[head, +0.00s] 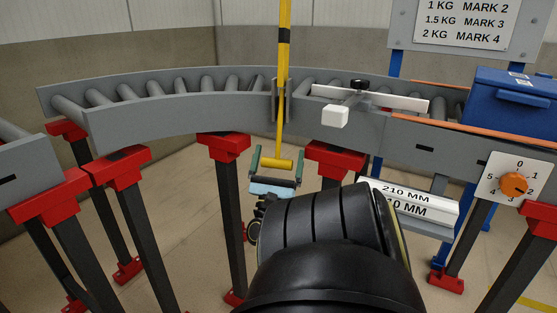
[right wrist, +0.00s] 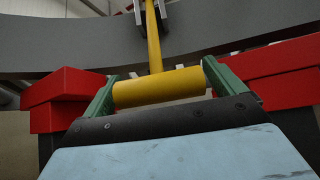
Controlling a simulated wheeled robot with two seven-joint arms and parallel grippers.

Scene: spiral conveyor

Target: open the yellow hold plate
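The yellow hold plate (head: 284,60) is a tall upright yellow strip with a black band, standing at the conveyor's near rail. A yellow crossbar handle (head: 277,164) is at its lower end, below the rail. My right gripper (head: 277,163) is at this handle, its two green fingers spread wide, one beside each end. In the right wrist view the handle (right wrist: 158,87) lies crosswise between the fingers, just beyond the gripper's dark front edge. Small gaps seem to show at its ends; firm contact is not visible. My left gripper is not in view.
The grey curved roller conveyor (head: 180,117) stands on dark legs with red brackets (head: 223,146). Floor is free below left.

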